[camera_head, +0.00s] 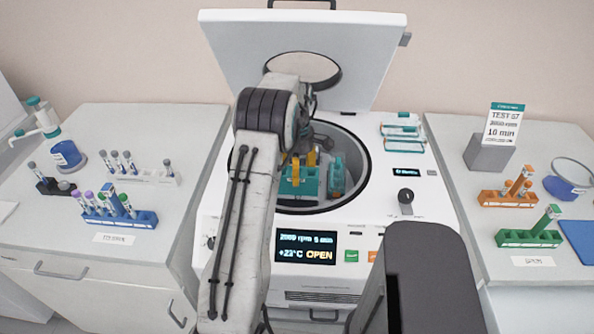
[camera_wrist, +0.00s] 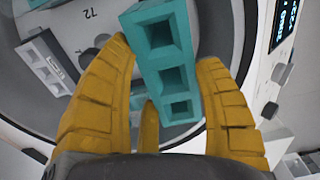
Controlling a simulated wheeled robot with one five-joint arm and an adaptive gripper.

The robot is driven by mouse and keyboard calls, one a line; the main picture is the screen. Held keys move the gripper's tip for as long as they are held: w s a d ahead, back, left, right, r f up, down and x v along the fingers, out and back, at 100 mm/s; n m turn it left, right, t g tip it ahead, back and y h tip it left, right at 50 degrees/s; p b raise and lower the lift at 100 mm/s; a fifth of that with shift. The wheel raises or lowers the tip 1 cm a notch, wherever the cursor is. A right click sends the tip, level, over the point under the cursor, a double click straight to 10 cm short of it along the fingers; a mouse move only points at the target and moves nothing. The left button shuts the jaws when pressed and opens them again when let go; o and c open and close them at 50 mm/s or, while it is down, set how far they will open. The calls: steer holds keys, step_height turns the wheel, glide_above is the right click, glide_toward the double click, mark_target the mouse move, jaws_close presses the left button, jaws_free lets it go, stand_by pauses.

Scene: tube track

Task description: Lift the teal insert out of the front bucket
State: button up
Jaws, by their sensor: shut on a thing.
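The teal insert (camera_head: 298,184) is an open rack with square wells. It shows inside the centrifuge bowl, near its front rim. In the wrist view the teal insert (camera_wrist: 178,76) lies tilted between the yellow fingers of my gripper (camera_wrist: 166,62), its wells empty. My gripper (camera_head: 304,160) is shut on it from both sides. No bucket walls show around the insert in the wrist view. Its underside is hidden, so its exact height is hard to tell. My arm hides the left part of the bowl.
The open centrifuge (camera_head: 214,222) has its lid (camera_head: 240,45) raised behind my arm. Another teal piece (camera_head: 338,178) sits in the bowl at right. A grey slotted holder (camera_wrist: 42,62) shows at left in the wrist view. Side counters hold a blue rack (camera_head: 145,220), orange rack (camera_head: 508,200) and green rack (camera_head: 528,238).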

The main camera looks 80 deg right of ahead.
steer(key=shift+r+p, duration=1.3)
steer(key=shift+r, duration=0.55)
steer(key=shift+w, duration=0.1)
